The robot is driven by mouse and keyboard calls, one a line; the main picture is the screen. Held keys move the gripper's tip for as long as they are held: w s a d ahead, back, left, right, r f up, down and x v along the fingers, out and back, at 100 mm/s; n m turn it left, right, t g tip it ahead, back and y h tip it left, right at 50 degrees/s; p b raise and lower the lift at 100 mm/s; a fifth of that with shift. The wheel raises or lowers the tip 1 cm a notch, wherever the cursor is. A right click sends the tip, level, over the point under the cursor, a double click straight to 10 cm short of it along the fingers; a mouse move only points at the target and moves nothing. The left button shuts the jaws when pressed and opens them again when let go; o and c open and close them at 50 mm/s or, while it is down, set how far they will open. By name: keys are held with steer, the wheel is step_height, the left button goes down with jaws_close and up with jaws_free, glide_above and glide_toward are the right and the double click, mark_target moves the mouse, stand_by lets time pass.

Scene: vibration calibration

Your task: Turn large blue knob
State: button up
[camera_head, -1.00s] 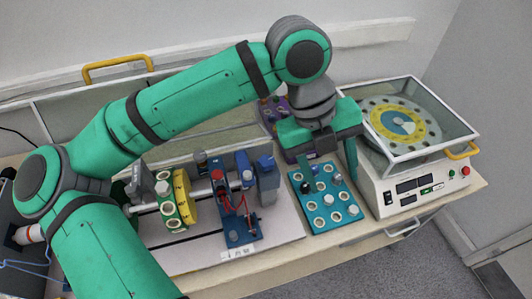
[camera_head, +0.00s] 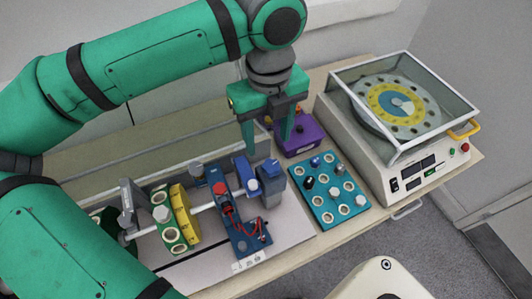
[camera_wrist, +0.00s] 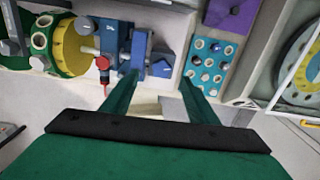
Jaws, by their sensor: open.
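A blue knob-like part (camera_head: 269,168) sits on top of a grey-blue block at the right end of the shaft rig. It also shows in the wrist view (camera_wrist: 162,67), between and just beyond my fingertips. I cannot tell for certain whether it is the large blue knob. My gripper (camera_head: 267,146) is open and empty, fingers pointing down, over the back of this end of the rig. In the wrist view my gripper (camera_wrist: 158,81) has its fingers spread either side of the blue part. Contact is not visible.
A blue bracket (camera_head: 245,171) and a stand with red wires (camera_head: 232,215) are close to the left. A purple box (camera_head: 303,137) stands behind right. A teal tray (camera_head: 325,203) of several small parts and a glass-covered turntable machine (camera_head: 385,165) are to the right.

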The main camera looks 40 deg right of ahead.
mark_target(271, 166)
steer(key=f, duration=0.2)
steer(key=s+f, duration=0.1)
steer(key=f, duration=0.5)
steer(key=shift+s+d, duration=0.15)
steer(key=shift+d, duration=0.05)
steer(key=shift+a+f, duration=0.1)
steer(key=shift+f, duration=0.25)
steer(key=shift+w, duration=0.2)
steer(key=c, duration=1.1)
